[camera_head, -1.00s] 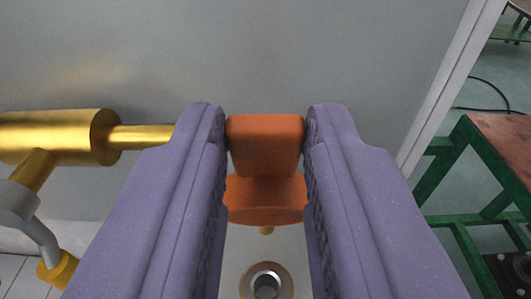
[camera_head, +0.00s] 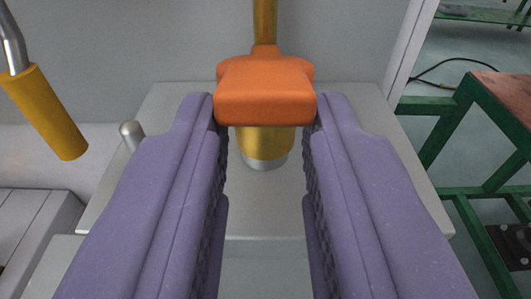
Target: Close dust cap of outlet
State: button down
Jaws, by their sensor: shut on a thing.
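An orange block-shaped piece (camera_head: 265,95) sits between the fingertips of my gripper (camera_head: 265,108), touching both. My gripper is shut on it, with its two purple fingers on either side. I cannot tell for certain whether this piece is the dust cap or a handle. Directly behind and below it is a short gold cylinder (camera_head: 264,143) with a silver end (camera_head: 266,165), probably the outlet fitting. The orange piece hides the cylinder's upper part. A gold pipe (camera_head: 265,25) rises behind the orange piece. The mouth of the fitting is not clearly visible.
A yellow-sleeved metal lever (camera_head: 50,115) hangs at the left. A small rounded metal knob (camera_head: 131,132) stands beside the left finger. A grey base plate (camera_head: 265,215) lies below. A green frame (camera_head: 445,145) and a black cable (camera_head: 450,75) are at the right.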

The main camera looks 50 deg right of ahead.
jog(key=shift+f+b, duration=0.5)
jog(key=shift+f, duration=0.6)
jog(key=shift+d+f, duration=0.1)
jog(key=c, duration=1.2)
grip_release()
jog(key=shift+c, duration=0.2)
jog(key=o, duration=0.4)
jog(key=shift+w+d, duration=0.15)
jog(key=shift+c, duration=0.2)
jog(key=p+v, duration=0.2)
jog(key=v, duration=0.6)
